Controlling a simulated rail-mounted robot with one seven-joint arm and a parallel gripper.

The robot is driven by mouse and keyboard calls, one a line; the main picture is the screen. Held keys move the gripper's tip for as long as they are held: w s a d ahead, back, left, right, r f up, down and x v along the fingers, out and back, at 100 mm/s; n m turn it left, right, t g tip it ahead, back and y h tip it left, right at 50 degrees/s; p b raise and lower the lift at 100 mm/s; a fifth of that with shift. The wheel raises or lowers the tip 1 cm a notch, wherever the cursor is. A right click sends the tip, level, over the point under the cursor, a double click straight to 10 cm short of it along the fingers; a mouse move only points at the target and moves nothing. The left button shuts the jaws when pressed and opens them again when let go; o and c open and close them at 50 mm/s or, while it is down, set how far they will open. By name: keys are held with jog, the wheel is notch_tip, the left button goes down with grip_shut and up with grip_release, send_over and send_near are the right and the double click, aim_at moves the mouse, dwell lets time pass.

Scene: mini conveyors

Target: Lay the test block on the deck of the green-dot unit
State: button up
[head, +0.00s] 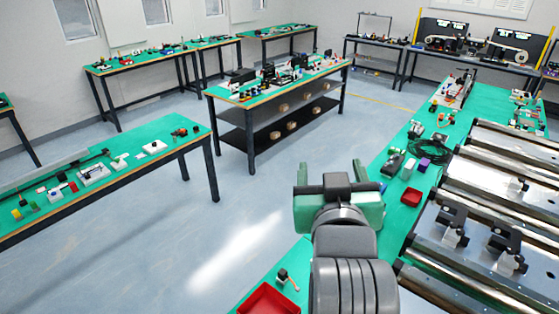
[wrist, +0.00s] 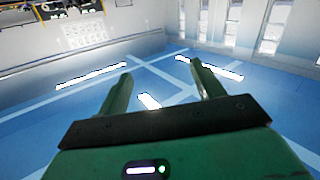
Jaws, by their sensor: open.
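My gripper (head: 331,172) is in the lower middle of the head view, raised near the left edge of the green-topped bench on the right. In the wrist view my gripper (wrist: 161,73) has its two green fingers apart, with nothing between them. I cannot make out a green dot on any unit, and I cannot tell which small thing is the test block. Small white units (head: 94,175) and coloured pieces stand on the green table (head: 184,138) at the left, too small to identify.
The right bench carries a red bin (head: 411,197), a purple block (head: 424,164), black cables (head: 431,149) and large metal rollers (head: 488,187). A red tray (head: 268,299) lies at the bottom. A two-level table (head: 230,117) stands mid-room. The blue-grey floor between is clear.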

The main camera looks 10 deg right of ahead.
jog(key=s+a+r+n+t+y, duration=0.1)
jog(key=s+a+r+t+y, duration=0.3)
jog(key=s+a+r+t, duration=0.4)
jog(key=s+a+r, duration=0.6)
jog(key=s+a, duration=0.1)
jog(key=s, duration=0.1)
jog(key=shift+s+r, duration=0.3)
jog(key=shift+r, duration=0.1)
jog(key=shift+d, duration=0.1)
